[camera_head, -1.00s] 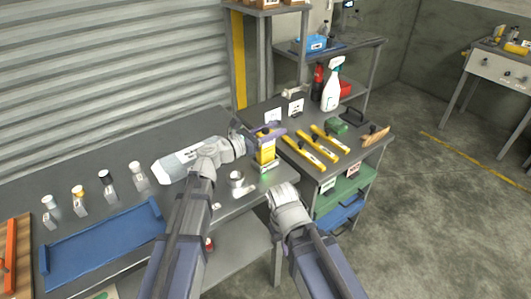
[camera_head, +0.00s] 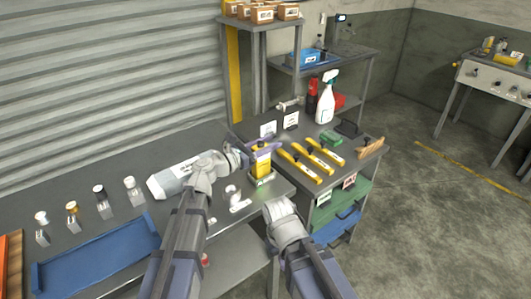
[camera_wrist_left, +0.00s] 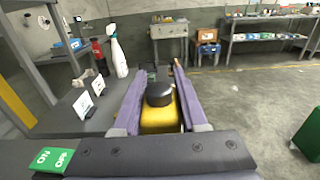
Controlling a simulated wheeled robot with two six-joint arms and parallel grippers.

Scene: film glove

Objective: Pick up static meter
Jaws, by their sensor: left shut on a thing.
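The static meter appears to be the yellow block with a dark knob on top (camera_head: 261,163), at the right end of the near bench in the head view. It also shows from above in the left wrist view (camera_wrist_left: 160,117). My left gripper (camera_head: 263,145) has its two purple fingers on either side of the meter and is shut on it. The meter looks upright; I cannot tell whether its base touches what lies below. My right arm ends (camera_head: 285,220) in front of the bench edge, and its fingers are hidden.
A green block marked GO/NO (camera_wrist_left: 55,160) lies near the meter. A white cup-like part (camera_head: 233,194) stands left of it. Yellow tools (camera_head: 319,158) and a spray bottle (camera_head: 326,105) are on the adjoining bench. A blue tray (camera_head: 95,258) and several small bottles are left.

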